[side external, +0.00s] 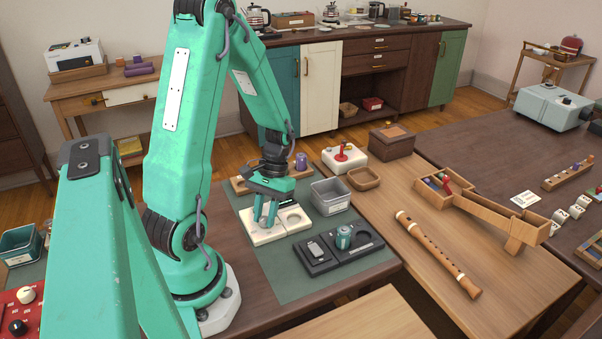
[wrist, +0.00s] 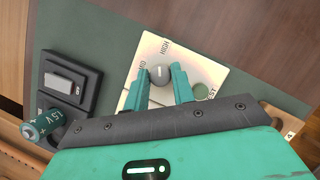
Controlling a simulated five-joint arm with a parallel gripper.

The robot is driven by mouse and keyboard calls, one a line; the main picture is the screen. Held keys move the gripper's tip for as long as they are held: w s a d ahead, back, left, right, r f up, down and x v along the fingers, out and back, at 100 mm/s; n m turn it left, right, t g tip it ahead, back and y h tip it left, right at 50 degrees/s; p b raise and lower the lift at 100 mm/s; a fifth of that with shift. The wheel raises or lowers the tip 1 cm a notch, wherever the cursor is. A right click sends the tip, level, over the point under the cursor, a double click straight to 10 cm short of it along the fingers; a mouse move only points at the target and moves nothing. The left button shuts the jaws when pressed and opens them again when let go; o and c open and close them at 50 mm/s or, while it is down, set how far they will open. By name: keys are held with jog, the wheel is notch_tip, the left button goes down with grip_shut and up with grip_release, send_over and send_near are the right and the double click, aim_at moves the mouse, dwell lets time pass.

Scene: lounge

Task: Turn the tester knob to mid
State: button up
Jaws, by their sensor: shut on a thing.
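The tester is a cream panel (wrist: 183,66) on the green mat, with printed words reading MID, HIGH and TEST. Its round grey knob (wrist: 159,74) has a short white mark that looks roughly upright in the wrist view, toward the HIGH side. MID is printed just left of the knob. My gripper (wrist: 160,84) is shut on the knob, one finger on each side. In the side view my gripper (side external: 265,217) reaches down onto the tester (side external: 291,220), and its fingers hide the knob there.
A black holder (side external: 318,264) with a green battery (side external: 343,238) lies in front and to the right. A grey bin (side external: 330,197) stands behind the tester on the right. A wooden rack (side external: 240,185) is behind my gripper. The green mat (side external: 290,284) is clear in front.

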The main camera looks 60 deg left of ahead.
jog(key=shift+n, duration=0.9)
jog(key=shift+a, duration=0.1)
jog(key=o, duration=1)
jog(key=shift+r, duration=0.15)
jog(key=v, duration=0.7)
jog(key=shift+r, duration=0.25)
jog(key=shift+w, duration=0.1)
